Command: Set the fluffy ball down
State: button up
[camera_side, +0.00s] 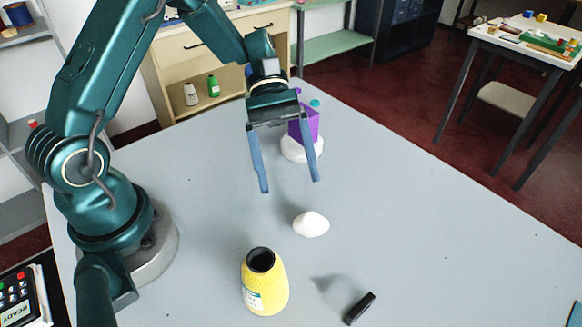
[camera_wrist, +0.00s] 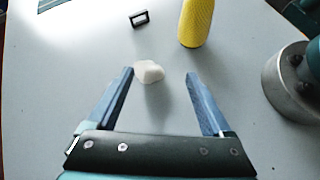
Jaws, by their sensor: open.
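The fluffy ball (camera_side: 311,224), a small white, uneven lump, rests on the grey table. It also shows in the wrist view (camera_wrist: 149,72), just beyond the fingertips and nearer the left finger. My gripper (camera_side: 290,186) is open and empty, its two blue fingers pointing down above the table. In the wrist view my gripper (camera_wrist: 160,74) has its fingers spread wide with nothing between them. The ball appears apart from both fingers.
A yellow textured vase (camera_side: 264,290) with a dark mouth stands near the front. A purple object (camera_side: 312,124) on a white round base (camera_side: 302,152) stands behind my gripper. The table's right side is clear.

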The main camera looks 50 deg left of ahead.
jog(key=s+a+r+m+t+y, duration=0.5)
jog(key=s+r+m+t+y, duration=0.4)
jog(key=m, duration=0.2)
jog(key=shift+t+y, duration=0.4)
